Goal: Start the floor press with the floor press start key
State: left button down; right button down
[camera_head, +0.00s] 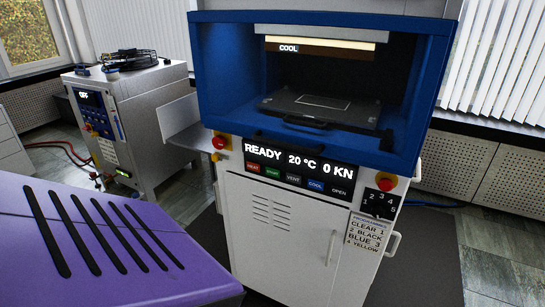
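The floor press is a tall white cabinet (270,235) with an open-fronted blue chamber (225,60) on top. Its display (290,160) reads READY, 20 °C and 0 KN. Below the display is a row of small keys or lamps: a red one (253,167), a green one (273,172) with lettering too small to read surely, then VENT, COOL in blue, and OPEN. I cannot tell which is the start key. A lit strip in the chamber carries the word COOL. A dark plate (325,112) with a front handle lies inside. Neither gripper is in view.
A numbered dial (380,203), a programme list (367,238) and a red knob (386,182) are right of the display. Another red knob (219,142) is left. A grey machine (150,130) stands behind left. A purple slotted surface (190,265) fills the lower left.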

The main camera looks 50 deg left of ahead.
aim_at(270, 171)
jog(key=u, duration=1.35)
